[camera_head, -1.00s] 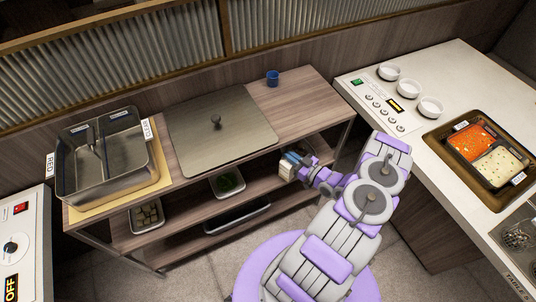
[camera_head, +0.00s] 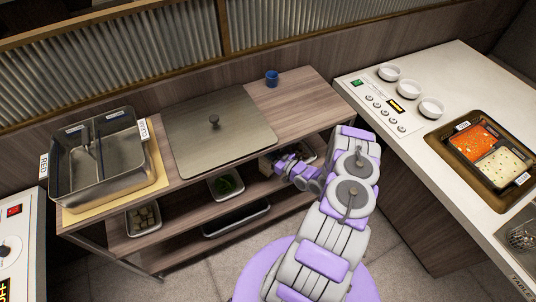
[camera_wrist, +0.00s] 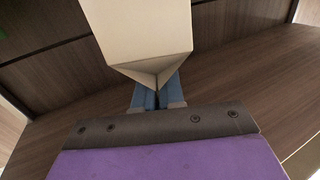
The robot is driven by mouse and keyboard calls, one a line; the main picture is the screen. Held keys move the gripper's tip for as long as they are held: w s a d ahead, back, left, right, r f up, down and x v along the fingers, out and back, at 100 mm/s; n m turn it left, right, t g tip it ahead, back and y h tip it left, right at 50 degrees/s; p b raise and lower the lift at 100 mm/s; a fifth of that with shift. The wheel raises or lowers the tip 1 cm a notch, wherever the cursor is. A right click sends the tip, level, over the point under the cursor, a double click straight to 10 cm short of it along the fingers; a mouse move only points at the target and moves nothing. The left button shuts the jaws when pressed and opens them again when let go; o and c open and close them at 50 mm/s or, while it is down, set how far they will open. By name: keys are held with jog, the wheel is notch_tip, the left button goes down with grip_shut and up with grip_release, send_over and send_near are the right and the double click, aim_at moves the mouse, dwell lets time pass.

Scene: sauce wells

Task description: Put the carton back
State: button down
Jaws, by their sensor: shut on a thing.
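The carton (camera_wrist: 140,30) is a pale cream box with a folded, pointed end, large in the wrist view. My gripper (camera_wrist: 157,92) is shut on that end, its blue fingers close together under the fold. In the head view my gripper (camera_head: 273,165) reaches into the shelf unit (camera_head: 300,88) below its top board. Only a small pale bit of the carton shows there; the rest is hidden by the top board and my gripper. I cannot tell whether the carton touches a shelf board.
A tray of cubes (camera_head: 143,218) is further left. A steel lid (camera_head: 190,140), a divided pan (camera_head: 130,180) and a blue cup (camera_head: 272,78) are on top. A white counter (camera_head: 455,75) stands right.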

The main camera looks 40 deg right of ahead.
jog(key=shift+f, duration=0.8)
jog(key=shift+r, duration=0.1)
jog(key=c, duration=1.2)
grip_release()
jog(key=shift+c, duration=0.2)
jog(key=s+d+p, duration=0.2)
jog(key=s, duration=1)
